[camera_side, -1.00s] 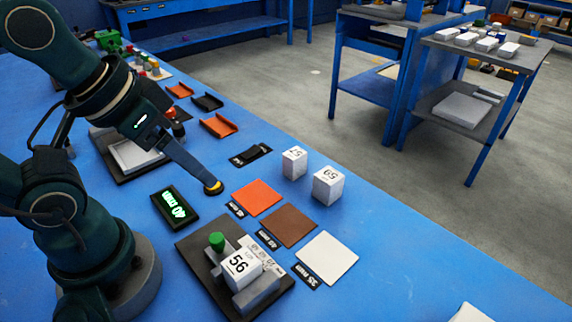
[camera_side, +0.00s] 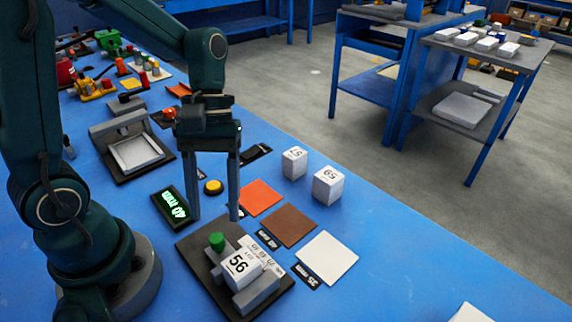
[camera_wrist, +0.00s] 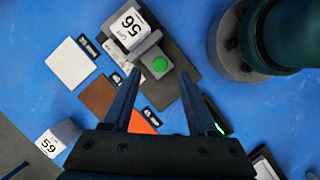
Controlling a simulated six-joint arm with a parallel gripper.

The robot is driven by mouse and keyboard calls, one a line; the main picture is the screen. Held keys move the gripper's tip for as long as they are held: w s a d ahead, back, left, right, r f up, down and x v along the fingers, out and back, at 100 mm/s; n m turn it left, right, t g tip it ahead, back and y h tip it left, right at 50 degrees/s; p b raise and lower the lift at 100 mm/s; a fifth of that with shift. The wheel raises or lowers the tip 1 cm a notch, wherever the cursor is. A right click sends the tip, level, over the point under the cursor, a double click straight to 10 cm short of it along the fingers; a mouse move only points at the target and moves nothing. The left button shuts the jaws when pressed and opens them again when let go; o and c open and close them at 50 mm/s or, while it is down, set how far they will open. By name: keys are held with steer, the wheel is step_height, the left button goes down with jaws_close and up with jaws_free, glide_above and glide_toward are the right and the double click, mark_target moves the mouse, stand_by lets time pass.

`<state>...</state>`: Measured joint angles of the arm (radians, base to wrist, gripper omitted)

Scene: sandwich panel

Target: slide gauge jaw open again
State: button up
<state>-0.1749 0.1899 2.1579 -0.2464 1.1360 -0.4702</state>
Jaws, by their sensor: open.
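The gauge (camera_side: 266,301) is a dark base plate with grey jaws at the front of the table. A white block marked 56 (camera_side: 240,265) sits in it, beside the jaw's green knob (camera_side: 217,241). In the wrist view the green knob (camera_wrist: 160,66) and the block (camera_wrist: 131,30) show beyond my fingertips. My gripper (camera_side: 214,217) is open and empty, pointing down behind the gauge, apart from the knob. The display (camera_side: 171,205) with green digits stands left of my gripper; it reads about 40 mm.
Orange (camera_side: 259,197), brown (camera_side: 288,226) and white (camera_side: 327,257) squares with labels lie right of the gauge. White blocks marked 57 (camera_side: 294,162) and 59 (camera_side: 328,185) stand behind them. A yellow button (camera_side: 212,187) is close behind my gripper.

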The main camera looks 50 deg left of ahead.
mark_target(217, 237)
steer(key=shift+x, duration=2.3)
jaws_close()
